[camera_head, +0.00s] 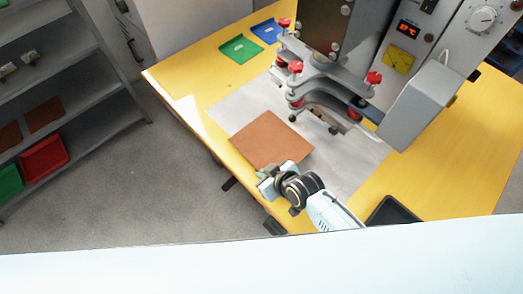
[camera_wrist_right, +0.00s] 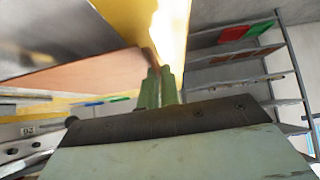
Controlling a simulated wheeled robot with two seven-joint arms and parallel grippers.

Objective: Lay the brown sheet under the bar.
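The brown sheet (camera_head: 268,138) is a flat square at the front edge of the table, over the grey mat in the head view. My right gripper (camera_head: 268,182) is at its near edge. In the right wrist view the fingers (camera_wrist_right: 160,88) are close together with the edge of the brown sheet (camera_wrist_right: 95,72) between them. The bar (camera_head: 330,100) is the grey clamp part under the machine head, with red knobs, beyond the sheet's far right side. The sheet looks outside the bar. I cannot tell if it touches the mat. My left gripper is not in view.
The grey mat (camera_head: 350,165) lies on the yellow table (camera_head: 460,150). A black tray (camera_head: 390,212) is at the near right. Shelves (camera_head: 75,85) with coloured trays stand at the left, across open floor.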

